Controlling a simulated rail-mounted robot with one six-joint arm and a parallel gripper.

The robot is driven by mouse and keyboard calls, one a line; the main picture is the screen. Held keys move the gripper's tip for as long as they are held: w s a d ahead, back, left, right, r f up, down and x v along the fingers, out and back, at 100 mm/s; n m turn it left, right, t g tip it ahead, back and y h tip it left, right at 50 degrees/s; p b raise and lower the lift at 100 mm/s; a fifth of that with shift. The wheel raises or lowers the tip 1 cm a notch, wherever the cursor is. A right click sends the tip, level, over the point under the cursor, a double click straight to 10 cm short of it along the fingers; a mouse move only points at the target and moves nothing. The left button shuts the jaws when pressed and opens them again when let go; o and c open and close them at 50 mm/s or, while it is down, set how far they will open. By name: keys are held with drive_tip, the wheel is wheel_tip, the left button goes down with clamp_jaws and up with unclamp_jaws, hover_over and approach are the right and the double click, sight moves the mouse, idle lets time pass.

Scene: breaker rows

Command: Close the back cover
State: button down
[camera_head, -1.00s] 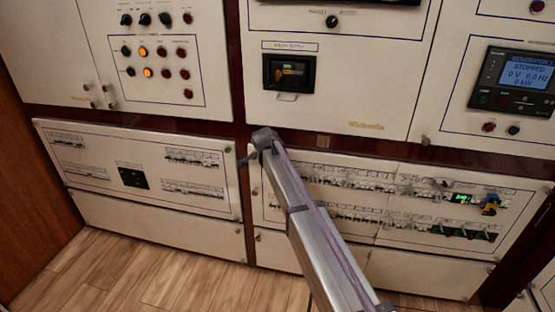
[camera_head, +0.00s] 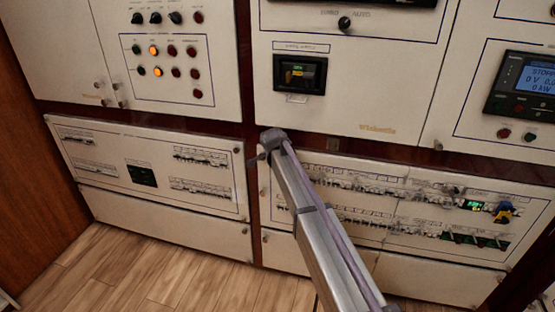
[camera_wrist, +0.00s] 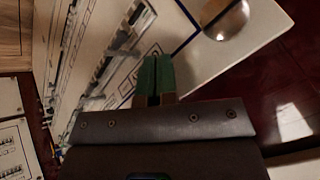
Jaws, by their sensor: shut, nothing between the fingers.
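My gripper (camera_wrist: 155,68) shows in the wrist view with its two green fingertips together and nothing between them. It is in front of a white panel (camera_wrist: 105,45) with a row of breakers. In the head view my arm reaches up across the left part of the lower right breaker panel (camera_head: 375,203). The gripper cannot be made out clearly there. Clear, glassy shapes lie over the breaker rows on that panel. I cannot tell which is the back cover or how far open it stands. Part of the panel is hidden behind my arm.
A rounded silver knob (camera_wrist: 228,17) is near the fingers in the wrist view. A lower left breaker panel (camera_head: 155,168), upper cabinets and a generator display (camera_head: 535,78) surround the arm. The wooden floor (camera_head: 170,275) is clear.

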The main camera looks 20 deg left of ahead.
drive_tip(key=s+a+r+p, duration=0.2)
drive_tip(key=s+r+p, duration=0.5)
drive_tip(key=s+r, duration=0.1)
drive_tip(key=shift+s+a+p, duration=0.25)
drive_tip(key=shift+a+p, duration=0.15)
